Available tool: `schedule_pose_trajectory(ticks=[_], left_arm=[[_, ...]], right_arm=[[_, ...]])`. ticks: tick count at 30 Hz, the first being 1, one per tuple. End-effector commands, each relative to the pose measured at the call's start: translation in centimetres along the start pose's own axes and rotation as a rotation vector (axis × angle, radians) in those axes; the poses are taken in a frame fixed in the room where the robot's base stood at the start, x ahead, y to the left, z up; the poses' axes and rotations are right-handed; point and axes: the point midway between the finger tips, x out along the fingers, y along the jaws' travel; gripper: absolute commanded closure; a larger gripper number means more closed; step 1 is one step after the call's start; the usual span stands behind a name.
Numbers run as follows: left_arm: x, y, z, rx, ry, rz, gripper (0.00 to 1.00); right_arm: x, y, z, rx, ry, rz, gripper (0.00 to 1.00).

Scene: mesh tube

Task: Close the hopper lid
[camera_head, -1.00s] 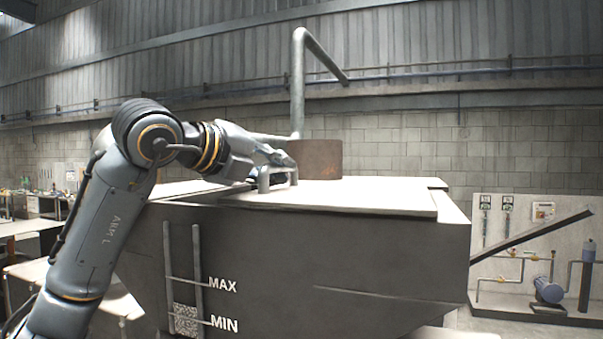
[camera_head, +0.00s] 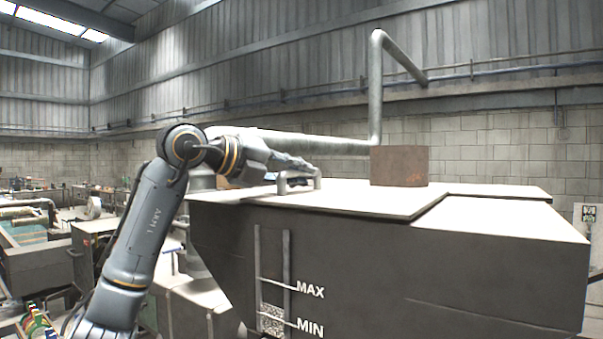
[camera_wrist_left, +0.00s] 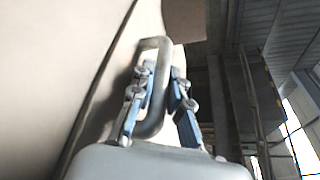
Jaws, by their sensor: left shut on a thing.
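The grey hopper (camera_head: 400,265) fills the middle and right, with MAX and MIN marks on its front. Its pale flat lid (camera_head: 370,202) lies level on top. The lid's right edge is well short of the hopper's right end, where pale top surface shows. A metal bar handle (camera_head: 317,178) stands on the lid's left part. My left gripper (camera_head: 300,170) is shut on this handle. In the left wrist view the blue fingers (camera_wrist_left: 162,105) sit on both sides of the handle (camera_wrist_left: 152,45). Any opening under the lid is hidden from here.
A rusty brown block (camera_head: 400,166) stands behind the lid, near a grey pipe (camera_head: 375,90) that rises and bends. Benches and machinery (camera_head: 40,245) fill the far left.

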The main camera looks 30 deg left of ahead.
Motion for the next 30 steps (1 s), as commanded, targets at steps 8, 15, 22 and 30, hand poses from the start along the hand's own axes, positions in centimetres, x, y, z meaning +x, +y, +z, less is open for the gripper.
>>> schedule_pose_trajectory(ticks=[8, 15, 22, 30], left_arm=[[-0.1, 0.0, 0.2, -0.002, -0.007, 0.001, 0.74], [-0.1, 0.0, 0.1, -0.001, -0.005, 0.000, 0.74], [-2.1, 0.0, 0.3, -0.002, -0.009, 0.000, 0.74], [-7.9, 0.1, 0.3, -0.001, -0.011, 0.001, 0.74]], right_arm=[[0.0, 0.0, 0.0, 0.000, 0.000, 0.000, 0.60], [0.0, -0.1, 0.0, 0.001, 0.000, -0.001, 0.60], [0.0, 0.1, 0.0, 0.001, 0.000, 0.001, 0.60], [0.0, 0.0, 0.0, 0.001, 0.000, 0.000, 0.60]])
